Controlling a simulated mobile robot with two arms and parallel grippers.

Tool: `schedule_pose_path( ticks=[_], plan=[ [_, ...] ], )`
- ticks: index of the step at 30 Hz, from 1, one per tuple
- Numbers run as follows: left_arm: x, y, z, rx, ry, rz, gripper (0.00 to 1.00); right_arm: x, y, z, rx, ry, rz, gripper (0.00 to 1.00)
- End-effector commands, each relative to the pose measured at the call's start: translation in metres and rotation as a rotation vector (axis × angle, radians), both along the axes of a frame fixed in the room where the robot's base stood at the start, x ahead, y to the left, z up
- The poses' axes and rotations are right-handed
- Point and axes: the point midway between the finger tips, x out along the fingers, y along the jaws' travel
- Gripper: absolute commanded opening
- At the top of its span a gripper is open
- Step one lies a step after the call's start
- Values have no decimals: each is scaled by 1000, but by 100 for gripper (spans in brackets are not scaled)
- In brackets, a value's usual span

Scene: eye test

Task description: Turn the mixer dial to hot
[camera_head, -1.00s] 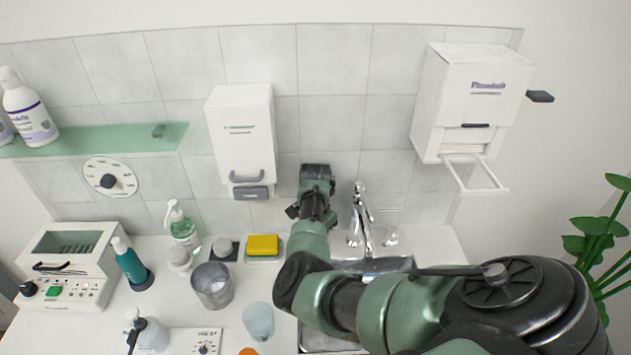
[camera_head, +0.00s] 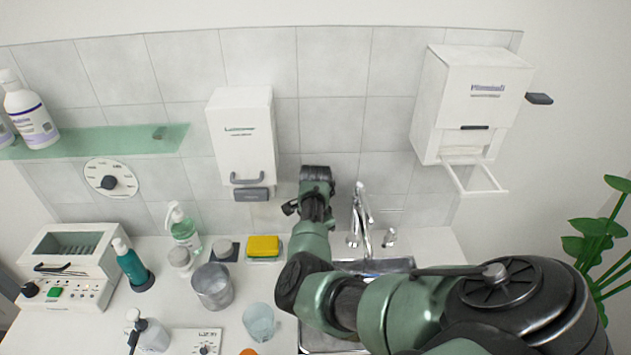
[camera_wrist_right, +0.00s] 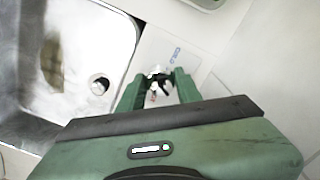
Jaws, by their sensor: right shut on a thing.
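My right gripper (camera_wrist_right: 158,84) is shut on a small pale thing with dark and reddish parts (camera_wrist_right: 156,73), blurred between its green fingertips. Under it is a pale plate with blue marks (camera_wrist_right: 176,54), beside the sink. I take this small thing for the mixer dial, but its shape and setting cannot be read. In the head view my right arm reaches over the sink (camera_head: 385,264) to just left of the chrome tap (camera_head: 362,222); its hand hides the fingertips and what they hold. My left gripper is not in view.
A round wall dial with a dark knob (camera_head: 110,183) is at the left under a glass shelf (camera_head: 95,140). A white dispenser (camera_head: 240,135) and a towel box (camera_head: 472,105) hang on the tiles. A yellow sponge (camera_head: 263,246) and a grey cup (camera_head: 212,286) stand left of my arm.

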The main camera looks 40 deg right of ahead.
Motion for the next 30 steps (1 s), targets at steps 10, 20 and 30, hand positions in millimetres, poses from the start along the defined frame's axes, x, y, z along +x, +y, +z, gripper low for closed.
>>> schedule_pose_path(
  ticks=[10,20,30],
  plan=[
    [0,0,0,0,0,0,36,0,0,0,-1,-1,0,56],
    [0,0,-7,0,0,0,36,1,0,31,-2,-5,0,56],
    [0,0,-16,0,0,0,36,1,-1,75,-2,-2,0,56]
  ],
)
